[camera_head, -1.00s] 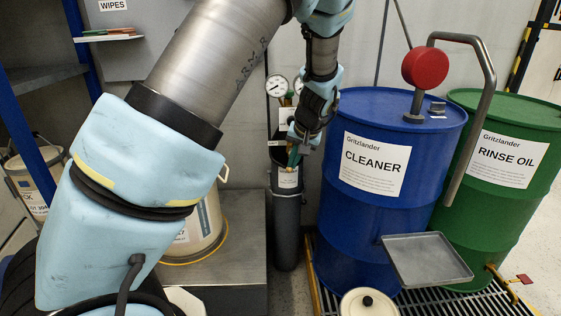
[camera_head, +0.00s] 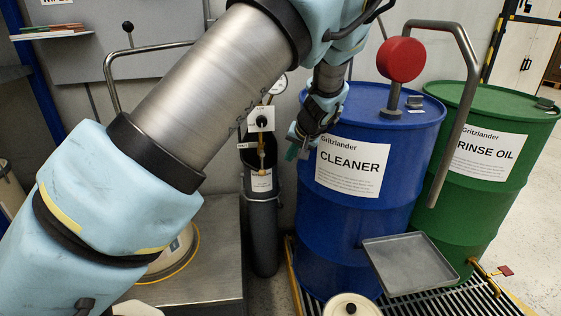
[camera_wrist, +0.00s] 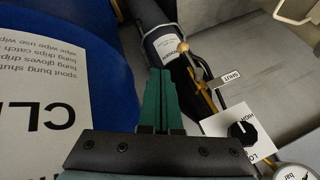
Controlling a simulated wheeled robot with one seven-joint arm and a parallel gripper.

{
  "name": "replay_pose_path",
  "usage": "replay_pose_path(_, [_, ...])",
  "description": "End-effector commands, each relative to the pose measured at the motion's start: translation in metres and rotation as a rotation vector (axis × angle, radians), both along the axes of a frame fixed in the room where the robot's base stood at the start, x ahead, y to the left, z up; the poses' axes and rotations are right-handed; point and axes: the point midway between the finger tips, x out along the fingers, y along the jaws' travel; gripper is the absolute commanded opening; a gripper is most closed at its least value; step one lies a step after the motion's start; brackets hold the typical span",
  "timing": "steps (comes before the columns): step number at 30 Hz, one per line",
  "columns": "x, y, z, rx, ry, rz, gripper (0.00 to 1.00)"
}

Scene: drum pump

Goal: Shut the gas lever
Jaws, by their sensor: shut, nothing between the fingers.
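The dark gas cylinder (camera_head: 263,225) stands upright left of the blue drum, and it also shows in the wrist view (camera_wrist: 165,42). A brass-coloured fitting (camera_head: 261,157) tops it; in the wrist view a thin brass lever-like part (camera_wrist: 204,94) runs beside a small SHUT tag (camera_wrist: 230,80). I cannot tell the lever's exact position. A white plate with a black knob (camera_wrist: 242,132) is marked HIGH and LO. My gripper (camera_head: 292,153) is right of the cylinder top, near the blue drum. Its teal fingers (camera_wrist: 160,97) are together, empty and apart from the brass part.
The blue CLEANER drum (camera_head: 385,130) stands close to my gripper, with a red-knobbed pump (camera_head: 401,60) on top. The green RINSE OIL drum (camera_head: 480,185) is behind it at right. A grey tray (camera_head: 410,265) sticks out in front. A pressure gauge (camera_head: 279,84) is above the cylinder.

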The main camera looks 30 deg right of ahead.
Motion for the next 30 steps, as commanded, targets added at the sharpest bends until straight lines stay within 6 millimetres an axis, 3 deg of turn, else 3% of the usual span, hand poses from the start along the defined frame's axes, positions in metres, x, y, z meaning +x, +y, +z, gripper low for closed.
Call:
replay_pose_path(14, [0.052,0.007,-0.077,0.004,0.002,0.003,0.00])
replay_pose_path(21, [0.073,0.027,-0.083,0.001,0.002,0.002,0.00])
replay_pose_path(30, [0.078,0.031,-0.086,0.001,0.002,0.001,0.00])
